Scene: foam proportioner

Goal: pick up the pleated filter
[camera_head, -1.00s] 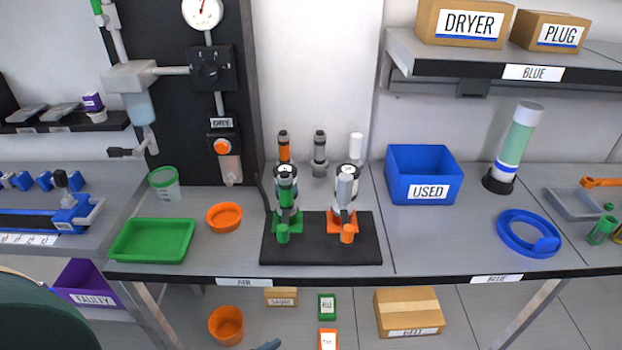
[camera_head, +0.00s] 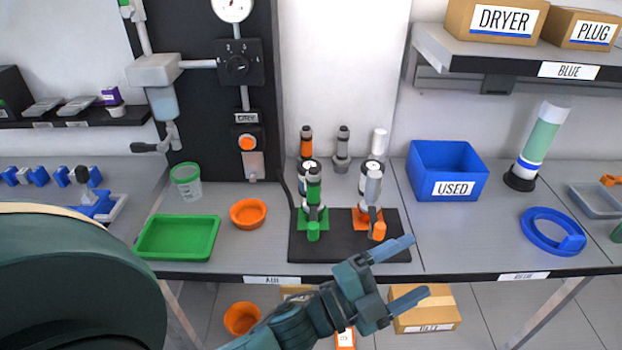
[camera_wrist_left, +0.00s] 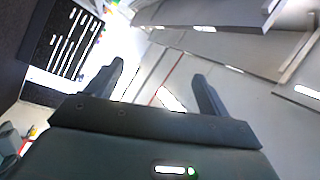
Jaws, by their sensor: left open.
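I cannot tell for sure which thing is the pleated filter. Three small upright cylinders stand behind the black stand: an orange one with a black top (camera_head: 306,142), a grey one (camera_head: 342,148) and a white one (camera_head: 379,143); pleats are too small to make out. My left gripper (camera_head: 420,266) is open and empty, in front of the bench's front edge, below and right of the black stand. In the left wrist view its two fingers (camera_wrist_left: 158,72) are spread with nothing between them. My right gripper is not in view.
The black stand (camera_head: 345,248) holds two upright assemblies with green and orange bases. On the bench are a green tray (camera_head: 178,238), an orange dish (camera_head: 248,214), a blue USED bin (camera_head: 447,171), a blue ring (camera_head: 553,232) and a green-and-white column (camera_head: 537,145). A shelf (camera_head: 500,50) overhangs the right.

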